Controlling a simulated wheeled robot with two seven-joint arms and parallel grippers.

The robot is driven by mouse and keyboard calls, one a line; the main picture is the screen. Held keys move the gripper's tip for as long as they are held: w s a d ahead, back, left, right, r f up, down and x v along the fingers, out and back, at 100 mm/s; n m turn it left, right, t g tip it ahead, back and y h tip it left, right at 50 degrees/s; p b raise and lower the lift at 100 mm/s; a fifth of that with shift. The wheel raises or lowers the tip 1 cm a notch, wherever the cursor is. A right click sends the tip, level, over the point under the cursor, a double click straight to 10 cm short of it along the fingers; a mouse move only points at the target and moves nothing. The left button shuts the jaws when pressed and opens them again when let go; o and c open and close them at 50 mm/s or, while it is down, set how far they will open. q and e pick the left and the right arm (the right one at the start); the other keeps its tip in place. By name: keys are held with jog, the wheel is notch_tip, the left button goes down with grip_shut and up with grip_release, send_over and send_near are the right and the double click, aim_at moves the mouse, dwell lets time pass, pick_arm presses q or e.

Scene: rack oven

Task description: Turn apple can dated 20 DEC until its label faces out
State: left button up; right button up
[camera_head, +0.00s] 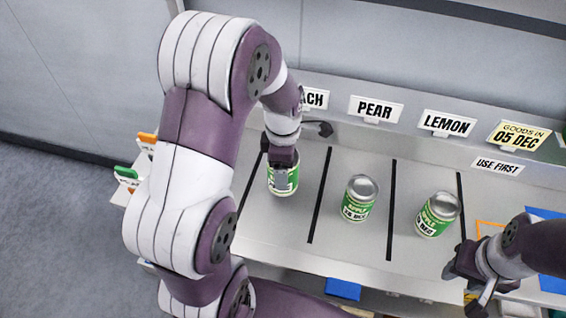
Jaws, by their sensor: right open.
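Three green cans with silver tops stand upright on the shelf. The left can (284,186) is under my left gripper (284,172), whose dark jaws overlap its top and front. Whether they grip it cannot be told, and its date is hidden. The middle can (359,198) shows an apple label with a date ending in DEC, its number too small to read surely. The right can (437,214) is turned a little and also shows an apple label, its date unclear. My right gripper (464,284) is open and empty at the lower right, apart from the cans.
Black dividers (391,210) split the shelf into lanes. Behind stand signs for PEAR (376,109), LEMON (447,124) and GOODS IN 05 DEC (518,137), with USE FIRST (497,167) below. A blue block (343,289) sits at the front edge. My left arm covers the left side.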

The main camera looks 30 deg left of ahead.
pick_arm(q)
jog(key=shift+f+b, duration=1.65)
jog(key=shift+f, duration=1)
jog(key=o, duration=1.3)
notch_tip(320, 180, up, 9)
jog(key=p, duration=0.9)
jog(key=shift+r, duration=0.1)
jog(key=m, duration=0.3)
jog(key=shift+s+f+m, duration=0.2)
jog(key=shift+f+m, duration=0.05)
jog(key=shift+m, duration=0.15)
jog(key=s+d+r+m, duration=0.1)
jog(key=s+m, duration=0.2)
jog(key=m, duration=0.3)
jog(key=s+d+r+m+t, duration=0.1)
jog(key=s+d+r+m, duration=0.1)
jog(key=m, duration=0.4)
jog(key=s+d+r+m, duration=0.2)
jog(key=s+m, duration=0.1)
jog(key=m, duration=0.3)
jog(key=shift+s+d+r+m, duration=0.1)
jog(key=shift+s+d+m, duration=0.1)
jog(key=shift+s+m, duration=0.2)
